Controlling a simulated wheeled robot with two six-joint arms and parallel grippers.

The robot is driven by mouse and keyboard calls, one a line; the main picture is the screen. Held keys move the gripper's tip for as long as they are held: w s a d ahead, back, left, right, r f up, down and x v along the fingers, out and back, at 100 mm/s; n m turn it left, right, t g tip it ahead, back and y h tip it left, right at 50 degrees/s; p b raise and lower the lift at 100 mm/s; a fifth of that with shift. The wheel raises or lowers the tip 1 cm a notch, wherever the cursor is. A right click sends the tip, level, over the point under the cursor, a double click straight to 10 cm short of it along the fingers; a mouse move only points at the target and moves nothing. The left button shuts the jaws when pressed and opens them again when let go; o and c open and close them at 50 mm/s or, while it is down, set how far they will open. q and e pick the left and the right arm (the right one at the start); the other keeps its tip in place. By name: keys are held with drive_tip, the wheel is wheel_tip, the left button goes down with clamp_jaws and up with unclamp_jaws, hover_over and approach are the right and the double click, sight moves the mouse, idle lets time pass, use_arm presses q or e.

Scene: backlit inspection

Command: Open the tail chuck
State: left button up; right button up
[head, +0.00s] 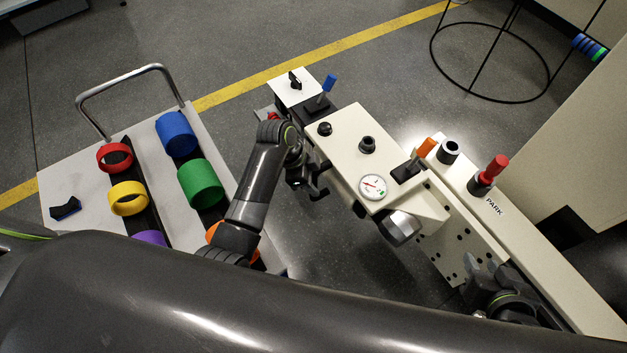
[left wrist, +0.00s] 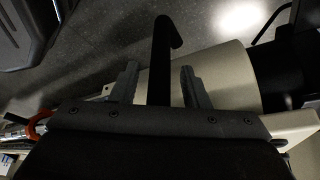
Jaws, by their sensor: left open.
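A cream machine housing (head: 345,140) carries a round gauge (head: 372,186) and a silver, chuck-like cylinder (head: 400,228). Levers with blue (head: 329,82), orange (head: 425,147) and red (head: 495,167) grips stand on the machine. I cannot tell which part is the tail chuck. My left gripper (head: 311,184) is at the housing's left side. In the left wrist view my left gripper (left wrist: 160,82) is open, with a black hooked bar (left wrist: 163,50) between its fingers, apart from both. A cream cylinder (left wrist: 217,75) lies right of it.
A grey cart (head: 70,186) at left carries red (head: 115,157), yellow (head: 128,198), blue (head: 177,133) and green (head: 200,183) rings. A cream beam (head: 545,240) marked PARK runs to lower right. A black wire stand (head: 490,100) is at the back.

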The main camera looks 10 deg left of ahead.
use_arm(q)
drive_tip(key=shift+d+f, duration=0.15)
drive_tip(key=shift+f, duration=0.15)
clamp_jaws()
idle(0.3)
